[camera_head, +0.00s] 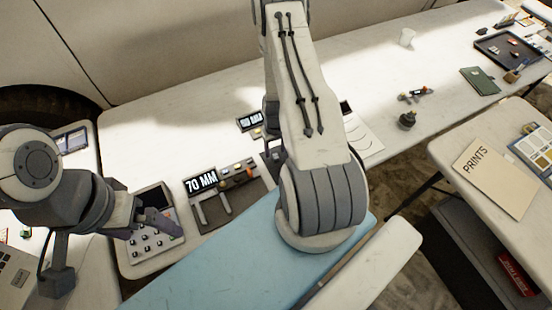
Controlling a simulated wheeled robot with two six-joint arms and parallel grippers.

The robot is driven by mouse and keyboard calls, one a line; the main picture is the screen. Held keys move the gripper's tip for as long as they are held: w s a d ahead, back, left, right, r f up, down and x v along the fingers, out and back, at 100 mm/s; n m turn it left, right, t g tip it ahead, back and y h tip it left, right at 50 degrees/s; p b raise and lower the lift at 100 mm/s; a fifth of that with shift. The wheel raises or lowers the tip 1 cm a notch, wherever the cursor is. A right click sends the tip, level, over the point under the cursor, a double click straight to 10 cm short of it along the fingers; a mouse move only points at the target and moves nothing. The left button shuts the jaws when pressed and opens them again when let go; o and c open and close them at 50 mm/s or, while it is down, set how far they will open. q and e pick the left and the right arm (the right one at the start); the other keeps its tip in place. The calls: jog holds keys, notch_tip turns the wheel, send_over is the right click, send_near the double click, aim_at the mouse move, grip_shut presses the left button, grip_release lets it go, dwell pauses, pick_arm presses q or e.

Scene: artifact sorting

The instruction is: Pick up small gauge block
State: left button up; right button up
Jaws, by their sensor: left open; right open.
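A dark gauge stand (216,206) with a "70 MM" display (201,184) is on the white table left of centre. Small light and orange pieces sit along its top bar; I cannot tell which is the small gauge block. A second small display (249,121) stands behind it. A grey tray (152,243) with several small dark pieces lies to the left of the stand. My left gripper (152,222) is open above this tray, left of the stand.
A blue surface (215,270) fills the front. A "PRINTS" folder (497,176) lies on the right table. The back of the main table has free room.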

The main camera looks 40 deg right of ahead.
aim_at(276, 158)
notch_tip(276, 158, down, 3)
jog(key=shift+r+b, duration=0.2)
jog(key=shift+b, duration=0.35)
grip_shut()
jog(key=shift+r, duration=0.2)
